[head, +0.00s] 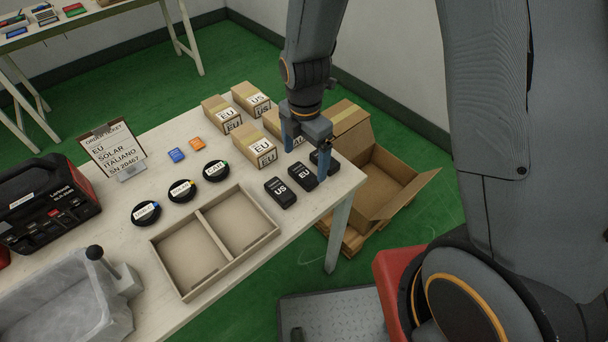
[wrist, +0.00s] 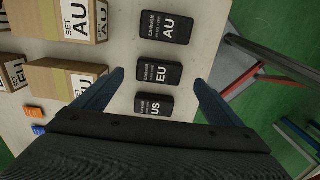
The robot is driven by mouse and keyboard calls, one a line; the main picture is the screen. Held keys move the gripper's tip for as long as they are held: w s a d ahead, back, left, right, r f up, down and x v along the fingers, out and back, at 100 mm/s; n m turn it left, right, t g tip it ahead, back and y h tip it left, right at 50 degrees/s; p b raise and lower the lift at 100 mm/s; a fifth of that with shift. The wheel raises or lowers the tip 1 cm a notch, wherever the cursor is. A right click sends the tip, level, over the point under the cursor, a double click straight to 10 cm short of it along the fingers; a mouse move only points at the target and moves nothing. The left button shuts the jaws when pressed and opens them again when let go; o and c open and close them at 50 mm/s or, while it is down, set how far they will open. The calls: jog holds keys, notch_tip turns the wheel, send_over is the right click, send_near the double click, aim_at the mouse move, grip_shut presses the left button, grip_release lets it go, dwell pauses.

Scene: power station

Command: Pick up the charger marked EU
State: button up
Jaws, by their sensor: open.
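The charger marked EU (head: 303,175) is a black block with a white label. It lies on the table between the US charger (head: 280,191) and the AU charger (head: 323,159). In the wrist view the EU charger (wrist: 159,74) is the middle of the three, with the AU charger (wrist: 165,27) above it and the US charger (wrist: 154,104) below. My gripper (head: 307,158) is open and empty above the chargers, with blue fingers. In the wrist view its fingertips (wrist: 157,75) show on either side of the EU charger, without visible contact.
Cardboard boxes (head: 262,151) marked EU, US and AU stand behind the chargers. A two-part tray (head: 214,246), black round coils (head: 181,191) and an order ticket (head: 108,150) are on the table (head: 322,195). An open carton (head: 385,190) stands beyond the table's right edge.

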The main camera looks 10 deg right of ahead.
aim_at(303, 173)
jog(key=shift+a+f+p, duration=0.15)
jog(key=shift+f+p, duration=0.9)
jog(key=shift+f, duration=1.75)
jog(key=c, duration=1.3)
jog(key=shift+r, duration=0.1)
